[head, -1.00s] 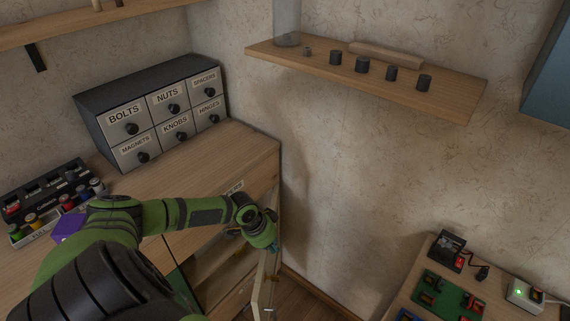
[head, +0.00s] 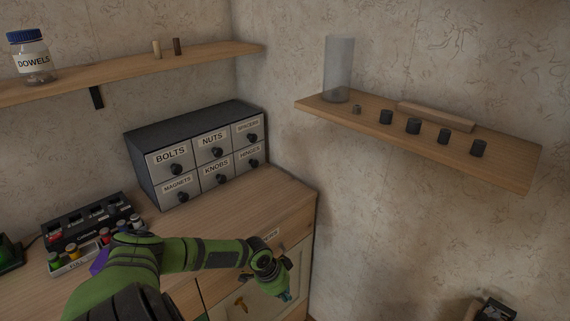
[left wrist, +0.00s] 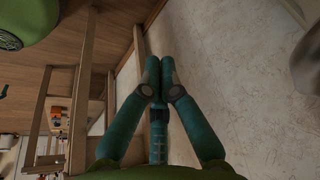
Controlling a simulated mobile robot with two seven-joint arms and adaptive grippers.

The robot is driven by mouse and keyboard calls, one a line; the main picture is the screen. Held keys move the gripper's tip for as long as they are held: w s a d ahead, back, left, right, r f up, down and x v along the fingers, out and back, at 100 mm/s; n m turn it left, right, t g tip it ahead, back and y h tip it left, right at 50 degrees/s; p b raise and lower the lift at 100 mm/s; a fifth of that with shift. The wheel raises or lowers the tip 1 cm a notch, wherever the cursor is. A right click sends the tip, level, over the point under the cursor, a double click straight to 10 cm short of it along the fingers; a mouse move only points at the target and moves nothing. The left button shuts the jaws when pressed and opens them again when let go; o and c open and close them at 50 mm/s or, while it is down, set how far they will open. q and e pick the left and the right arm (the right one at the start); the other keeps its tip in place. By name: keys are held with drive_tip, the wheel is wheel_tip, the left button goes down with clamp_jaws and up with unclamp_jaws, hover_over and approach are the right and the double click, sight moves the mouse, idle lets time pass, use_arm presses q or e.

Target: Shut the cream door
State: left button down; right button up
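The cream door (head: 270,303) is at the front of the wooden cabinet, below the labelled drawer, in the head view. Its panel now faces the view and looks closed or nearly so; my arm hides part of it, and I cannot tell if a gap remains. My left gripper (head: 286,296) is in front of the door's right part, pointing down. In the left wrist view my left gripper (left wrist: 160,65) has its teal fingers together, with nothing seen between them. My right gripper is not in view.
A black drawer unit (head: 195,120) and a tray of coloured spools (head: 75,262) stand on the cabinet top. A wall shelf (head: 510,170) holds a clear cylinder (head: 339,68) and several dark knobs. The wall right of the cabinet is bare.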

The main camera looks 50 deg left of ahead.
use_arm(q)
wheel_tip(320, 180, up, 10)
idle(0.5)
